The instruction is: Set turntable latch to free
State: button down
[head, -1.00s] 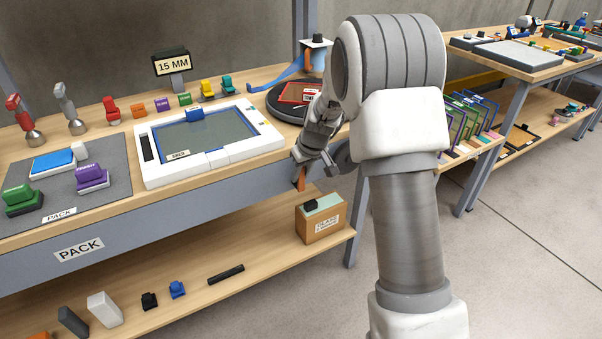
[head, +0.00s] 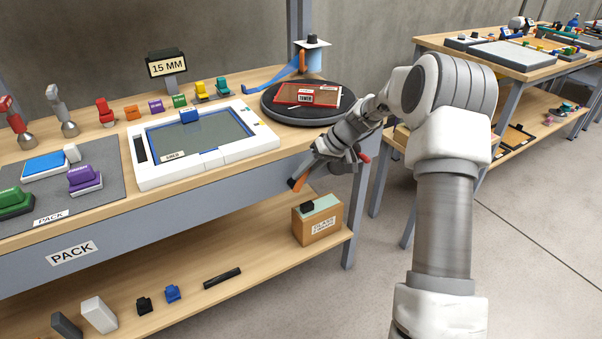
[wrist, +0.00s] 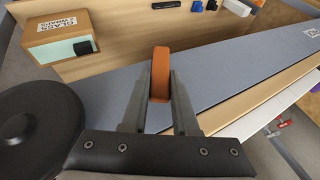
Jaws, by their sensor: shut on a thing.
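The turntable (head: 340,112) is a black round disc at the right end of the workbench, carrying a red framed panel (head: 318,89). The orange latch lever (head: 297,184) sticks out at the bench's front edge, below the turntable, and looks tilted. It also shows in the wrist view (wrist: 160,72). My gripper (head: 308,174) is shut on the lever, with one finger on each side of it in the wrist view (wrist: 160,98). The lever's pivot and any position marks are hidden.
A cardboard box (head: 318,220) stands on the lower shelf below my gripper. A white frame with glass (head: 258,146) lies left of the turntable. A blue strap (head: 275,77) and a post stand behind. A large black round part (wrist: 40,135) fills the wrist view's left side.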

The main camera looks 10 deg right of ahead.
jog(key=shift+w+d+f+m+g+y, duration=0.15)
jog(key=shift+d+f+m+g+y, duration=0.2)
jog(key=shift+y, duration=0.65)
jog(key=shift+w+d+f+m+g+y, duration=0.15)
jog(key=shift+d+f+y, duration=0.2)
jog(key=shift+y, duration=0.65)
jog(key=c, duration=0.7)
grip_release()
jog(key=shift+d+r, duration=0.1)
jog(key=p+v, duration=0.4)
jog(key=v, duration=1.3)
jog(key=shift+s+d, duration=0.15)
jog(key=shift+d, duration=0.1)
